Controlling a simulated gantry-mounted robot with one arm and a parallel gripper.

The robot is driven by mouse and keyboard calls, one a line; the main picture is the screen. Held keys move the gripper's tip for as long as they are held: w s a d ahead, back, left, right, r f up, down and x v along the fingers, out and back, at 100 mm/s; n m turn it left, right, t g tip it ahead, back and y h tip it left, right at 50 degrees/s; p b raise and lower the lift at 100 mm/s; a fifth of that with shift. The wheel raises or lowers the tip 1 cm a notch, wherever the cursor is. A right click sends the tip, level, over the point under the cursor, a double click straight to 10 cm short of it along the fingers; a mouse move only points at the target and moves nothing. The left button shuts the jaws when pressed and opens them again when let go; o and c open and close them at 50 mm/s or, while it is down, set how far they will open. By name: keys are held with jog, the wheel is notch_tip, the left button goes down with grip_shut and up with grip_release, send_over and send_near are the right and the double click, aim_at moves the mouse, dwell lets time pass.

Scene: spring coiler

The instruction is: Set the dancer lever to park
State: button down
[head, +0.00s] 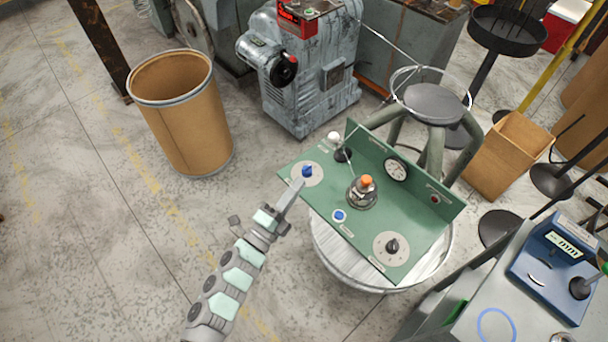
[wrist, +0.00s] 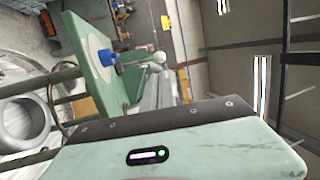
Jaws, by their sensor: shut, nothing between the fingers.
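A green control panel (head: 322,196) sits on a round drum and also shows at the left of the wrist view (wrist: 84,42). A lever with a white ball (head: 333,136) and black base (head: 343,155) stands near its far left corner; the ball also shows in the wrist view (wrist: 159,57). I take this for the dancer lever, but the labels are too small to read. A blue knob (head: 307,171) sits on a pale round dial. My gripper (head: 299,187) is shut and empty, its tip close beside the blue knob; I cannot tell whether they touch.
The panel also bears an orange-topped fitting (head: 367,182), a blue-ringed button (head: 339,215), a black knob (head: 392,246) and a gauge (head: 396,170). A brown fibre drum (head: 185,120) stands behind left, a grey machine (head: 310,75) behind. The floor at left is clear.

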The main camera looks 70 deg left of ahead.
jog(key=x, duration=1.2)
jog(key=shift+w+b, duration=0.2)
jog(key=shift+b, duration=0.2)
jog(key=shift+r, duration=0.2)
